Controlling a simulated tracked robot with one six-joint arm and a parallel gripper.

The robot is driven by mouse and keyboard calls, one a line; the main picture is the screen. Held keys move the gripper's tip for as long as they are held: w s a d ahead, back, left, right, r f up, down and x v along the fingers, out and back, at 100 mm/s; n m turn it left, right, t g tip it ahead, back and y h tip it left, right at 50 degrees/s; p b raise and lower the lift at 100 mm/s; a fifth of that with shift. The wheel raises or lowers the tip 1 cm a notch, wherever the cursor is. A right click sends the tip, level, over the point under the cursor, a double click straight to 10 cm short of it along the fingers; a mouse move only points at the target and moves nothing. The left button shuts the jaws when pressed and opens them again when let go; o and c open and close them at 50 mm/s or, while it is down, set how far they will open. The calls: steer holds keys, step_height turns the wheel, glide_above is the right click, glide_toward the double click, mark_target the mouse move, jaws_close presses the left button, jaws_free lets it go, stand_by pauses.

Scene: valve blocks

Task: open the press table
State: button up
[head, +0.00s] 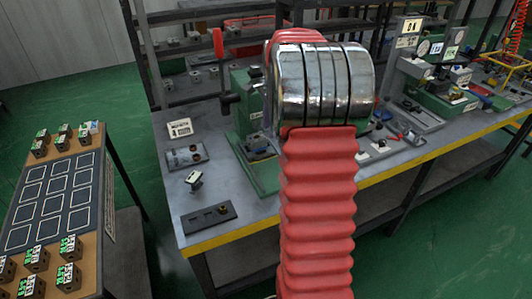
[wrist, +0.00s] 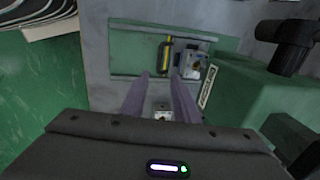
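A green press (head: 250,115) stands on the grey bench, partly hidden behind my red and chrome arm. Its green base (head: 262,178) shows low at its front. The wrist view looks down on a green plate (wrist: 135,48), with a yellow and black handle (wrist: 164,58) and a grey metal block (wrist: 193,64) beside it; I take this for the press table area. The green press body (wrist: 245,105) is at the right there. My gripper (wrist: 160,82) has its two purple-grey fingers apart, with the tips just below the handle in the picture. The head view does not show my gripper.
A small pale block (wrist: 162,112) shows between the fingers, lower down. On the bench, a dark plate (head: 208,217) and a small block (head: 194,181) lie left of the press. A red-ended lever (head: 218,45) rises beside it. A side table (head: 52,195) with several valve blocks stands left.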

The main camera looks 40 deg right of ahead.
glide_toward(267, 152)
steer(key=s+a+f, duration=0.1)
steer(key=a+f, duration=0.1)
steer(key=f, duration=0.1)
steer(key=s+a+f, duration=0.1)
steer(key=f, duration=0.1)
steer(key=shift+s+a, duration=0.2)
steer(key=shift+s, duration=0.1)
steer(key=shift+r, duration=0.1)
steer(key=shift+c, duration=0.4)
jaws_close()
